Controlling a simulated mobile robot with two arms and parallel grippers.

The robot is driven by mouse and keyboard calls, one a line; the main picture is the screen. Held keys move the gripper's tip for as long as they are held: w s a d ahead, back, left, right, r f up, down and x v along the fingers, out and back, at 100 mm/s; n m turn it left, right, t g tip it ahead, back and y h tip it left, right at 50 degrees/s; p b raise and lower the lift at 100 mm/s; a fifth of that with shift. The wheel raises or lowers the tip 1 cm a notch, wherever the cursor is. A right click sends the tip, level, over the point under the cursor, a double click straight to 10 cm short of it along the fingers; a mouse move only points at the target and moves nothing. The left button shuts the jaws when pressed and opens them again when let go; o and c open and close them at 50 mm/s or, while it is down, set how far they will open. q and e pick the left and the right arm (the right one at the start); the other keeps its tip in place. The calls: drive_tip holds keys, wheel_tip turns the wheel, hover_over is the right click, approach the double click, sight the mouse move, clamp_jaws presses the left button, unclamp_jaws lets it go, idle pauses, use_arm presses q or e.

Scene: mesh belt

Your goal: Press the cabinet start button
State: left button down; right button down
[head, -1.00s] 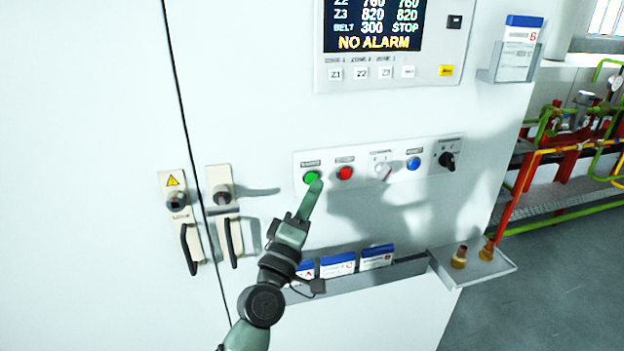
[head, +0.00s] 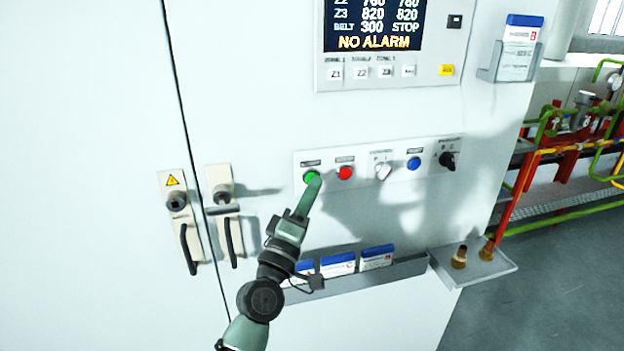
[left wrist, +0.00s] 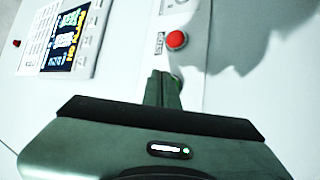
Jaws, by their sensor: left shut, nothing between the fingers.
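The green button (head: 310,176) is at the left end of a white button strip (head: 435,171) on the cabinet front (head: 260,90). My left gripper (head: 315,181) is shut and empty, with its fingertips at the green button's lower right edge. I cannot tell whether they touch it or whether it is pressed in. In the left wrist view the shut fingers (left wrist: 163,80) point at the panel, and only a sliver of green shows past the tips. The display above reads "NO ALARM", with "STOP" on the belt line. My right gripper is not in view.
A red button (head: 345,173) sits just right of the green one, followed by a white switch (head: 382,171), a blue button (head: 413,163) and a black knob (head: 447,160). Below are a card rack (head: 385,272) and a small shelf (head: 490,268). Door handles (head: 190,250) are at left.

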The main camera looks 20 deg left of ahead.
use_arm(q)
drive_tip(key=shift+w+a, duration=0.25)
drive_tip(key=shift+w, duration=0.1)
idle(0.8)
drive_tip(key=shift+d, duration=0.1)
drive_tip(key=shift+s+d, duration=0.4)
drive_tip(key=shift+s, duration=0.35)
drive_tip(key=s+d+p, duration=0.1)
drive_tip(key=s, duration=0.1)
drive_tip(key=s+d, duration=0.1)
drive_tip(key=s, duration=0.1)
drive_tip(key=shift+d+p, duration=0.35)
drive_tip(key=shift+d, duration=0.05)
idle(0.5)
